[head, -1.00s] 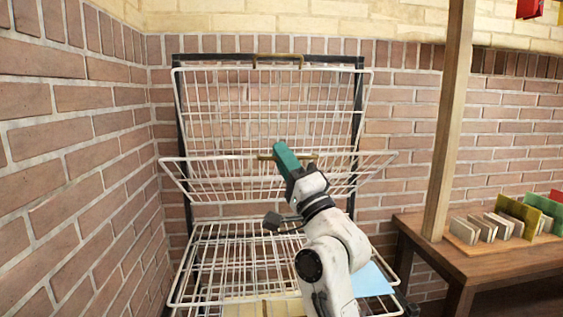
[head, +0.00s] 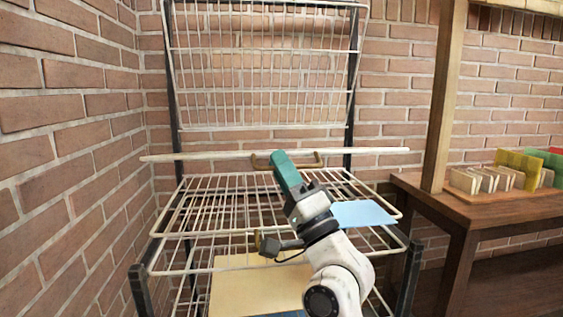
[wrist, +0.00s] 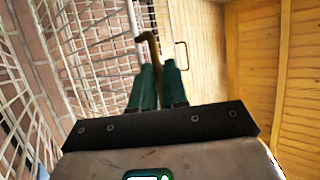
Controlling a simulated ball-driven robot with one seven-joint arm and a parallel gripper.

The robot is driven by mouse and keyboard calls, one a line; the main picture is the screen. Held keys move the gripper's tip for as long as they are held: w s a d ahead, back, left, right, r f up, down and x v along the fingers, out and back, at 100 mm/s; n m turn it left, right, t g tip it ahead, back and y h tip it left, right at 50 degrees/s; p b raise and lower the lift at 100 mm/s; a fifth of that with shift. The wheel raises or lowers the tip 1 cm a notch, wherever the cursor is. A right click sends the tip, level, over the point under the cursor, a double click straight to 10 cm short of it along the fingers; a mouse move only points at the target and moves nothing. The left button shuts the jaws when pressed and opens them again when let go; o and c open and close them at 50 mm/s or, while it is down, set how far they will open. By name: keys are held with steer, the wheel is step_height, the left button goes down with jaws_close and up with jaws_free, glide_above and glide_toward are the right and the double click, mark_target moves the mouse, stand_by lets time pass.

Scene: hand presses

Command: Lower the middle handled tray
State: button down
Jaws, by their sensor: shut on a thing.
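The middle tray (head: 220,154) is a white wire shelf on a dark rack. In the head view it appears nearly edge-on as a thin pale bar. Its brass handle (head: 318,160) projects at the middle of the front edge. My gripper (head: 276,158), with green fingers, is shut on this handle. In the wrist view the handle (wrist: 151,42) passes between the fingertips (wrist: 159,72), beside the pale tray edge. The grip hides part of the handle.
Another wire tray (head: 265,48) stands raised steeply above. A lower wire tray (head: 215,212) lies roughly level below, with blue (head: 363,213) and cream (head: 245,285) sheets nearby. A brick wall is close on the left. A wooden table (head: 480,205) stands right.

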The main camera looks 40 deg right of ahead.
steer(key=shift+s+a+f+b, duration=0.1)
steer(key=shift+f+b, duration=0.85)
steer(key=shift+f, duration=0.9)
steer(key=c, duration=1.5)
jaws_free()
steer(key=b+v, duration=0.3)
steer(key=v, duration=0.7)
steer(key=shift+s+f, duration=0.3)
